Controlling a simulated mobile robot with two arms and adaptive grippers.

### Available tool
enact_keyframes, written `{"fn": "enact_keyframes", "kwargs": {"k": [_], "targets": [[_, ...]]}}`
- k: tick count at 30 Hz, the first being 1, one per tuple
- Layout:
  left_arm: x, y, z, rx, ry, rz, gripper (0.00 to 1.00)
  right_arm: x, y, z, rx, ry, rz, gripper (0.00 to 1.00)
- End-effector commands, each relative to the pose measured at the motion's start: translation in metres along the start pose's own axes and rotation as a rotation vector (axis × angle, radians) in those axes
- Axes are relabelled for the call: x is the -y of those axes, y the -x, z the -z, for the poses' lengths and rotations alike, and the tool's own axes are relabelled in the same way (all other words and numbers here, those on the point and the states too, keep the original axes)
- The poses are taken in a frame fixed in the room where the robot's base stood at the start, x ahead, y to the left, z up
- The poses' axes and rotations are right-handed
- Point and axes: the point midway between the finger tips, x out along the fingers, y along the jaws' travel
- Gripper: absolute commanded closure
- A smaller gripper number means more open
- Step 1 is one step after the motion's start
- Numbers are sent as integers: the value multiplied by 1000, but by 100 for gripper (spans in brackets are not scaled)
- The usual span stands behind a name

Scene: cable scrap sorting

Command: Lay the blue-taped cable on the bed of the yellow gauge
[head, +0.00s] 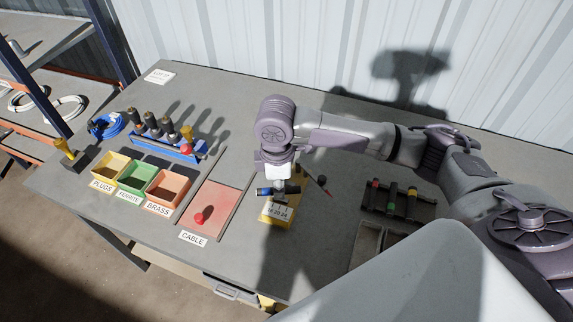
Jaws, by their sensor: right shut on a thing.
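The yellow gauge (275,216) stands on the bench with a white number label on its front. My right gripper (281,183) points down just over it and is shut on a short dark cable with blue tape (264,191). The cable lies roughly level, crosswise in the jaws, with its blue-taped end to the left and a dark end to the right. It is at the gauge's upper part; I cannot tell if it touches the bed. The gripper hides the cable's middle and part of the gauge. My left gripper is not in view.
Left are the PLUGS (103,185), FERRITE (131,192) and BRASS (160,207) bins, and a red CABLE tray (225,205) with a red knob. A blue rack (165,144) stands behind. Right is a dark rack (425,208) with colour-taped pieces. Bench behind the gauge is fairly clear.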

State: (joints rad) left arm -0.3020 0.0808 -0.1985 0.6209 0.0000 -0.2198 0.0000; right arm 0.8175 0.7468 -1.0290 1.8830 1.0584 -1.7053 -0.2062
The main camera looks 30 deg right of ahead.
Motion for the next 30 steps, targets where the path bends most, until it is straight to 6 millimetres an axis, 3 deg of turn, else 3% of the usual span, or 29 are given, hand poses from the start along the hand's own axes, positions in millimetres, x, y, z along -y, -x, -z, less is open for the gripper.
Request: {"fn": "enact_keyframes", "kwargs": {"k": [1, 9, 18, 24, 30], "targets": [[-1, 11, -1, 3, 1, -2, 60, -5, 3, 0, 2, 78, 3, 100], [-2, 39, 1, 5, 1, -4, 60, -34, -13, -7, 2, 559, 2, 100], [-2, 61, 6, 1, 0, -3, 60, -57, -29, -19, -1, 1000, 0, 100], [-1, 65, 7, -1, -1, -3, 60, -63, -36, -24, -2, 1127, -1, 100], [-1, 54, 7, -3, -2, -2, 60, -63, -47, -24, -1, 1145, -1, 100]]}}
